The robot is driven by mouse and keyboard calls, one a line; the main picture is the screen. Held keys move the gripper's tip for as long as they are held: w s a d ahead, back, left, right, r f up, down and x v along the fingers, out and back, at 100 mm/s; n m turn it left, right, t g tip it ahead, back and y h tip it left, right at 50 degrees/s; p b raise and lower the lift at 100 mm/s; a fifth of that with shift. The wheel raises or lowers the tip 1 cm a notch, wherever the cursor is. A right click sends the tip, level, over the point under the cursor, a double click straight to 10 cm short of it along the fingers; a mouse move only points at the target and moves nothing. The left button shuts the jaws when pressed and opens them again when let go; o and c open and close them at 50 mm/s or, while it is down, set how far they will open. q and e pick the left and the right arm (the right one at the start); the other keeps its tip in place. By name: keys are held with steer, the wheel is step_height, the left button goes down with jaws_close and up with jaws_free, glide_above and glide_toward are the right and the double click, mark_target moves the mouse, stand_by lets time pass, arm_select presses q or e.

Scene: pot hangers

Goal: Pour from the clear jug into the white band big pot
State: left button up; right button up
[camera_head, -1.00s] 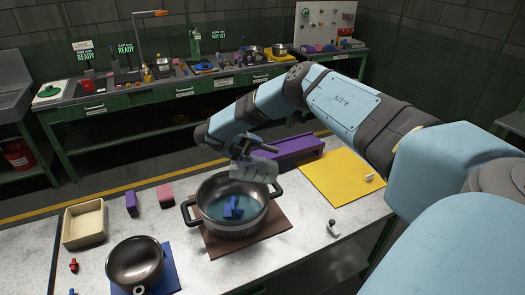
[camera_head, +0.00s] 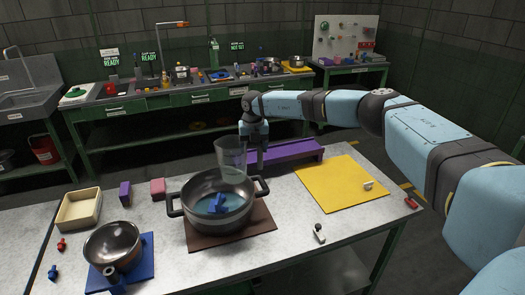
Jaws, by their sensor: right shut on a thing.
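The clear jug (camera_head: 231,153) is see-through and upright, just above or behind the far rim of the big pot. My right gripper (camera_head: 248,156) is shut on the jug at its right side. The big pot (camera_head: 210,225) is dark metal with a pale band and two black side handles. It stands on a brown mat (camera_head: 262,222) and holds a blue layer with a blue object (camera_head: 217,203) in it. Whether the jug still holds any liquid is hard to tell. My left gripper is not in view.
A smaller pan (camera_head: 112,243) on a blue mat (camera_head: 145,262) and a cream tray (camera_head: 79,210) are on the left. A small item (camera_head: 320,234) lies near the front edge.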

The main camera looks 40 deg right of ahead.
steer(key=shift+w+a+r, duration=0.1)
steer(key=shift+w+a, duration=0.25)
steer(key=shift+a+r, duration=0.1)
steer(key=shift+a, duration=0.05)
steer(key=shift+s+d+r, duration=0.1)
steer(key=shift+d, duration=0.1)
steer(key=shift+r+p, duration=0.25)
steer(key=shift+p, duration=0.05)
step_height(320, 180, up, 3)
steer(key=shift+a+r+p, duration=0.1)
steer(key=shift+r+p, duration=0.1)
steer(key=shift+p, duration=1.05)
steer(key=shift+r+p, duration=0.35)
steer(key=shift+r, duration=0.1)
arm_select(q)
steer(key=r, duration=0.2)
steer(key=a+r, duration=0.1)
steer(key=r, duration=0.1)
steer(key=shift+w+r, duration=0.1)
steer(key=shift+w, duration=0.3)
